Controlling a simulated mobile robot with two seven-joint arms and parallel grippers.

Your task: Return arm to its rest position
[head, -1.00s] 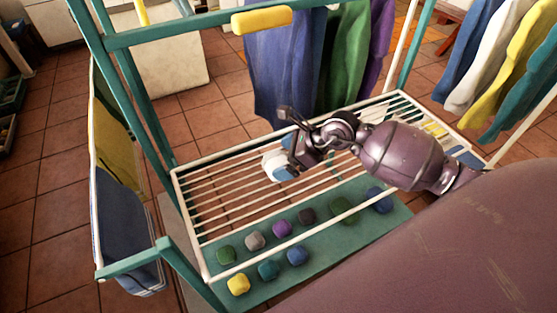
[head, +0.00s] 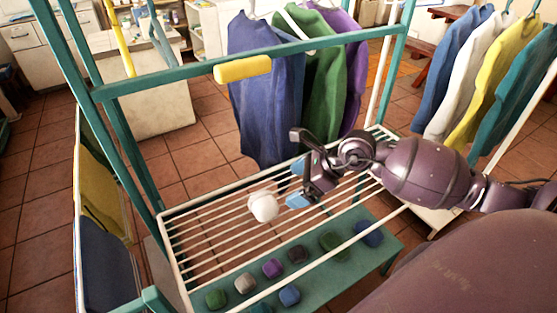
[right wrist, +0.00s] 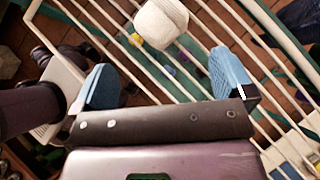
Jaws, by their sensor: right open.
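My right gripper (head: 297,184) is open and empty above the white slatted rack (head: 190,265). Its two blue finger pads stand wide apart. They also frame a clear gap in the right wrist view (right wrist: 163,78). A white rounded object (head: 263,207) rests on the rack's bars, just left of the fingers and apart from them in the head view. In the right wrist view the white object (right wrist: 160,24) lies beyond the fingertips, between their lines. My left gripper is not in view.
A teal frame with a crossbar (head: 160,78) and a yellow grip (head: 243,69) rises around the rack. Several coloured lumps lie on a teal lower shelf (head: 340,278). Blue, green and purple garments (head: 265,95) hang behind; more hang at right. Tiled floor shows at left.

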